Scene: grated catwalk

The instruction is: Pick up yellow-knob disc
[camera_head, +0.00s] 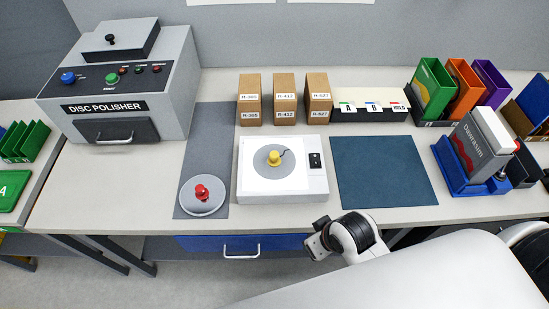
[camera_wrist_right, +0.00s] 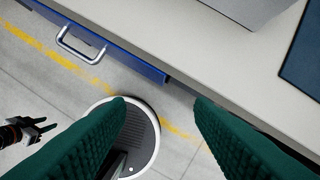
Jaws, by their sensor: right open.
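The yellow-knob disc (camera_head: 273,158) is a grey disc with a yellow knob. It lies on the white top of a box-shaped device (camera_head: 306,184) in the middle of the bench, a thin dark mark beside the knob. My right gripper is open and empty, its two green ribbed fingers (camera_wrist_right: 160,112) apart over floor in the wrist view. In the head view the right wrist (camera_head: 345,236) is at the bench's front edge, right of and nearer than the device. A small dark gripper, seemingly my left, shows at the wrist view's left edge (camera_wrist_right: 36,128); its jaw state is unclear.
A red-knob disc (camera_head: 202,194) lies left of the device on a grey mat. The disc polisher (camera_head: 120,85) stands back left, cardboard boxes (camera_head: 285,98) behind. A dark blue mat (camera_head: 383,172) is bare. A blue bin (camera_head: 468,172) stands right; a blue drawer (camera_head: 250,243) sits below.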

